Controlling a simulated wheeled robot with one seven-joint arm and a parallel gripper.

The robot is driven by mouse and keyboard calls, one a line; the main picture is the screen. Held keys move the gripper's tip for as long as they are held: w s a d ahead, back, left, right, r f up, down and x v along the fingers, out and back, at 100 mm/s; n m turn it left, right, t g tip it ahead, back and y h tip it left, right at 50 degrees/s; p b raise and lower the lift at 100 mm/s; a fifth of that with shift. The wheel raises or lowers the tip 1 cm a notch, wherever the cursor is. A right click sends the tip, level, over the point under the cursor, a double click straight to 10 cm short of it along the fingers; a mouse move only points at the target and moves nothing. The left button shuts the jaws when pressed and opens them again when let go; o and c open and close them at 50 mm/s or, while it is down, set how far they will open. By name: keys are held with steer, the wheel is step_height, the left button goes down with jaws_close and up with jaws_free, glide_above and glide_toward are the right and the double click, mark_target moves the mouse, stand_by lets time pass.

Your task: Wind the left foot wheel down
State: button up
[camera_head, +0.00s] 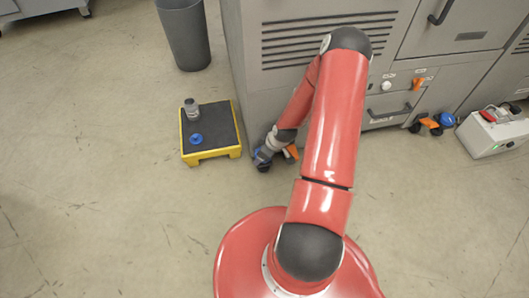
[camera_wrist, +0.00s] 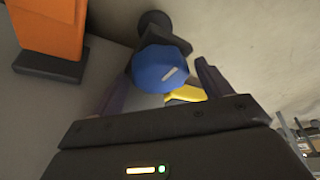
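A small gap shows at the right finger; I cannot tell whether the left finger touches. In the head view my gripper (camera_head: 263,157) is down at the machine's lower left corner, and the wheel is hard to make out there. An orange part (camera_wrist: 48,27) on a dark base stands left of the wheel.
A yellow-framed step (camera_head: 239,152) with a black top stands left of my gripper, bearing a blue round piece (camera_head: 196,139) and a grey cylinder (camera_head: 191,112). A grey bin (camera_head: 185,35) stands behind. Another blue wheel (camera_head: 447,119) and a white box (camera_head: 490,135) are at right.

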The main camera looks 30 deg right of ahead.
steer(key=c, duration=0.8)
steer(key=shift+c, duration=0.2)
